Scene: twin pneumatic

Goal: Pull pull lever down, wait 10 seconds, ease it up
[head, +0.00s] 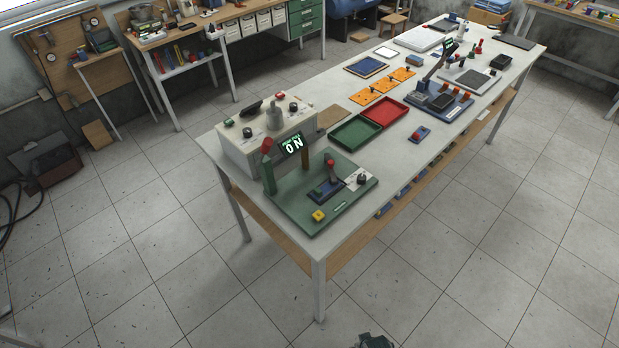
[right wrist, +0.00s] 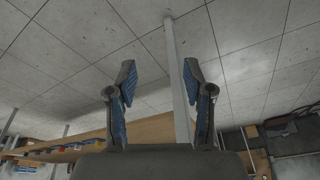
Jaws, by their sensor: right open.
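A green board (head: 335,208) lies on the near end of the long table, carrying a red-knobbed lever (head: 330,163) on a dark blue base. The lever stands roughly upright. A second device with a long grey arm (head: 437,66) stands on a blue base farther along; I cannot tell which one is the task's pull lever. My left gripper is not in view.
Green (head: 355,147) and red (head: 400,112) trays lie farther along.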

